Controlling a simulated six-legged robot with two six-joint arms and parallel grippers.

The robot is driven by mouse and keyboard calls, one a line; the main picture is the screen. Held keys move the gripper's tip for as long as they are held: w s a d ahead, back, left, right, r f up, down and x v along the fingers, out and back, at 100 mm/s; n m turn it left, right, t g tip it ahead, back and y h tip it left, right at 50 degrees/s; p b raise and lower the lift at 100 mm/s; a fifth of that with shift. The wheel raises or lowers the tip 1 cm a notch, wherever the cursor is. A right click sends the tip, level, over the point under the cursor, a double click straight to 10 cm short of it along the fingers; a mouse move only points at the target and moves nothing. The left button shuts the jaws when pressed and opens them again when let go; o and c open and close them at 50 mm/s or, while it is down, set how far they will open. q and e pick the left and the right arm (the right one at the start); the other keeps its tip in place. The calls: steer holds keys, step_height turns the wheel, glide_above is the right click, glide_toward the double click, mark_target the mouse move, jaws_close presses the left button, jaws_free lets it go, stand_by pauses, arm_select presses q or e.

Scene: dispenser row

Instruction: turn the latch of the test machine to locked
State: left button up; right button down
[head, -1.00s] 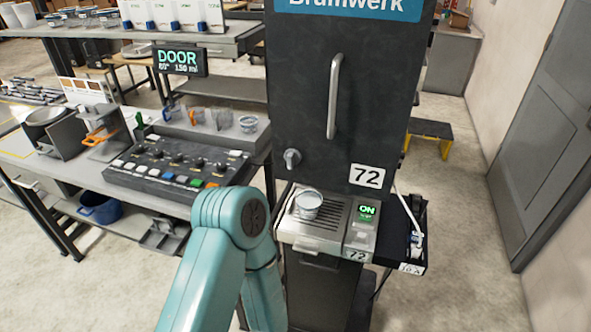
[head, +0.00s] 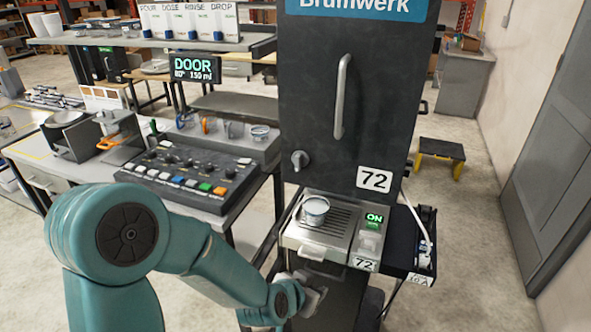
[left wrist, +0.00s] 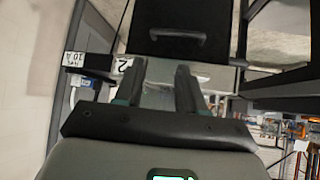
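The test machine (head: 345,110) is a tall dark cabinet with a blue sign, a vertical silver handle (head: 341,97) and a 72 label. A small grey knob-like latch (head: 299,160) sits low on its door's left side. Whether it is locked cannot be read. My left gripper (head: 314,296) is low in front of the machine's lower column, below the tray and latch and apart from the latch. In the left wrist view the two fingers (left wrist: 158,84) are apart with nothing clearly between them. My right gripper is not in view.
A button console (head: 185,178) stands on the bench at left. A step stool (head: 441,153) is at right.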

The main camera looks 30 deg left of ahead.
arm_select(q)
steer(key=w+a+r+t+y+b, duration=0.1)
steer(key=a+r+t+y+b, duration=0.25)
steer(key=r, duration=0.65)
steer(key=n+t+b, duration=0.3)
steer(key=t, duration=0.2)
glide_toward(297, 158)
steer(key=shift+g+y, duration=0.25)
steer(key=shift+y, duration=0.3)
steer(key=x, duration=0.2)
steer(key=p+x, duration=0.1)
steer(key=x, duration=0.2)
steer(key=p+x, duration=0.1)
steer(key=x, duration=0.2)
steer(key=shift+w+d+r, duration=0.1)
steer(key=shift+w+d, duration=0.1)
steer(key=shift+w, duration=0.05)
jaws_close()
